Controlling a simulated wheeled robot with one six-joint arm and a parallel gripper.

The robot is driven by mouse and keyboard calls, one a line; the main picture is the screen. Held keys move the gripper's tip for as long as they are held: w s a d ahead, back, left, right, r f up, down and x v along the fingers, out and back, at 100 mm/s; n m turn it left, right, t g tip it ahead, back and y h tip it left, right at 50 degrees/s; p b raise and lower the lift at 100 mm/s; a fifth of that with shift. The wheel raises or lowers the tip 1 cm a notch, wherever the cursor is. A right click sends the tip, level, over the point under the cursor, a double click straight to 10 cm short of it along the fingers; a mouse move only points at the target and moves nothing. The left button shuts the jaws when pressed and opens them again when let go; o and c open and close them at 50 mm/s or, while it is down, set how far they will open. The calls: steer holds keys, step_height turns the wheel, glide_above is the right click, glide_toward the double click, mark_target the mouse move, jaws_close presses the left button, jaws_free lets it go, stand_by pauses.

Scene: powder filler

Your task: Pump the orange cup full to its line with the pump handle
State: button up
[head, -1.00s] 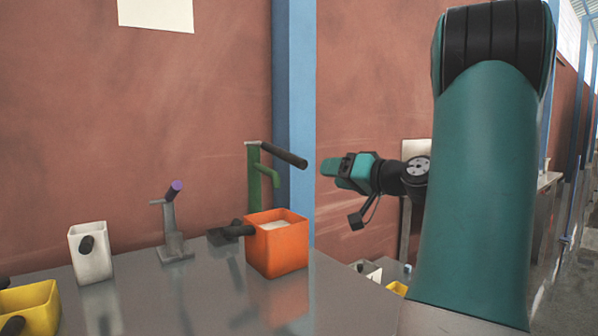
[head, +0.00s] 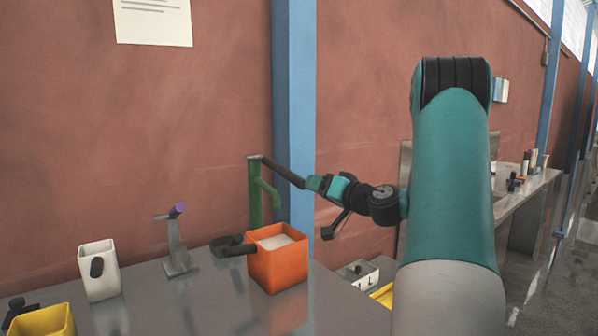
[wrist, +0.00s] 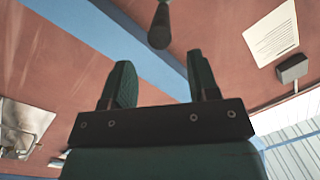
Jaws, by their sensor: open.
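The orange cup (head: 279,271) stands upright on the grey bench under the green pump's spout, with white powder (head: 273,242) inside. The powder surface sits below the rim; I cannot make out a line. The green pump (head: 255,195) stands behind the cup, and its dark pump handle (head: 284,172) slopes down to the right. My gripper (head: 309,183) is at the handle's free end in the head view; contact is unclear there. In the wrist view my gripper (wrist: 165,85) is open, and the handle's end (wrist: 159,28) shows beyond the fingertips, roughly midway between them.
A smaller grey stand with a purple-tipped lever (head: 176,245), a white cup (head: 98,270) and a yellow container (head: 42,322) stand to the left. A blue post (head: 294,110) rises behind the pump. Another bench (head: 525,197) is at the right.

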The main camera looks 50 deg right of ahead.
mark_target(302, 179)
steer(key=w, duration=0.2)
steer(key=w+p, duration=0.1)
steer(key=w, duration=0.1)
steer(key=w+p, duration=0.1)
steer(key=w, duration=0.1)
steer(key=shift+w+d+r, duration=0.15)
steer(key=shift+w+d, duration=0.15)
steer(key=shift+d, duration=0.05)
steer(key=shift+w+d+p, duration=0.1)
steer(key=shift+w+p, duration=0.25)
steer(key=shift+w, duration=0.3)
